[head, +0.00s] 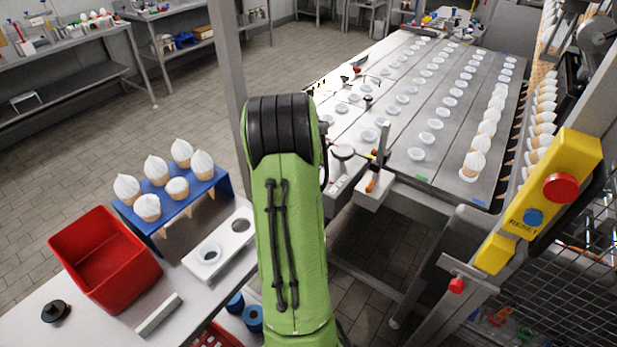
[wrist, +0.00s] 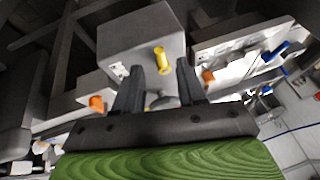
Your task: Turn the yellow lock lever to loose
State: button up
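The yellow lock lever (wrist: 162,60) is a short yellow piece on the face of a grey box (wrist: 125,38) in the wrist view. My gripper (wrist: 159,68) is open, with its two dark fingers apart. In the wrist view the lever appears between the fingertips, near the right one. I cannot tell how far the lever is from the fingers, and I see no contact. No label for loose or locked can be read. In the head view my green arm hides the gripper, and I cannot make out the lever for certain.
Orange handles (wrist: 97,103) and blue handles (wrist: 276,50) sit on nearby grey fittings. A conveyor table (head: 398,125) with rows of white cups stands beyond my arm. A red bin (head: 105,262) and a blue cone rack (head: 190,200) stand at left. A yellow control box (head: 545,195) is at right.

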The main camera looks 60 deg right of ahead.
jog(key=x, duration=0.4)
jog(key=shift+d+f, duration=0.1)
grip_shut()
